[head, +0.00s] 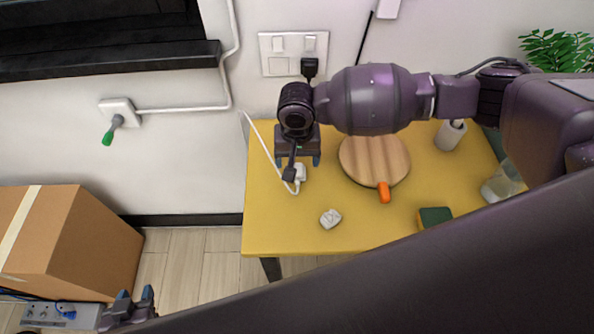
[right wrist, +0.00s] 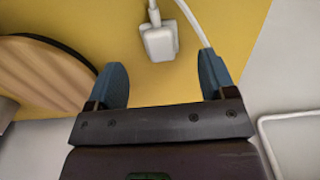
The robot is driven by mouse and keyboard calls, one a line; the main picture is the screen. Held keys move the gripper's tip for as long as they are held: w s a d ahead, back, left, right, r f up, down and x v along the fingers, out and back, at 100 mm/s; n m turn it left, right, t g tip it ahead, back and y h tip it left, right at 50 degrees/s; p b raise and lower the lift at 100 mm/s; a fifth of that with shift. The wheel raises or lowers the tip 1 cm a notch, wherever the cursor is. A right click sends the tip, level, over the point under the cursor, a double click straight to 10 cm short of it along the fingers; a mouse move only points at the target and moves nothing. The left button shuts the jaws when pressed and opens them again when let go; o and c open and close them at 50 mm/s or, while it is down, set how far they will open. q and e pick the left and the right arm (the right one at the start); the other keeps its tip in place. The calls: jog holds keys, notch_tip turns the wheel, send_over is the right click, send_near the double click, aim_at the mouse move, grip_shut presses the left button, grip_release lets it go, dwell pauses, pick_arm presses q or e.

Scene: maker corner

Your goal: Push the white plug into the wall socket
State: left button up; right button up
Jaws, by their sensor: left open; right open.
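The white plug (head: 299,173) lies on the yellow table near its back left, with a white cable running from it. My right gripper (head: 298,160) is above it, pointing down, and partly covers it in the head view. In the right wrist view the white plug (right wrist: 158,42) shows beyond the open fingertips (right wrist: 163,76), roughly centred between them and not gripped. The wall socket panel (head: 278,66) is on the wall behind the table; a black plug (head: 309,68) sits in its lower right. My left gripper (head: 135,305) is open and empty, low at the left.
A cardboard box (head: 90,245) stands left. Another wall box (head: 117,105) holds a green-ended item.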

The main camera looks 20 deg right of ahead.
jog(key=shift+w+f+b, duration=0.2)
jog(key=shift+f+b, duration=0.3)
jog(key=shift+f, duration=2.05)
pick_arm(q)
jog(key=shift+s+f, duration=0.4)
jog(key=shift+f, duration=0.35)
jog(key=shift+w+r, duration=0.1)
jog(key=shift+w, duration=0.15)
pick_arm(e)
jog(key=c, duration=1)
jog(key=shift+o, duration=0.2)
pick_arm(q)
jog(key=r+p, duration=0.3)
jog(key=r, duration=0.1)
jog(key=shift+w, duration=0.35)
pick_arm(e)
notch_tip(320, 180, up, 20)
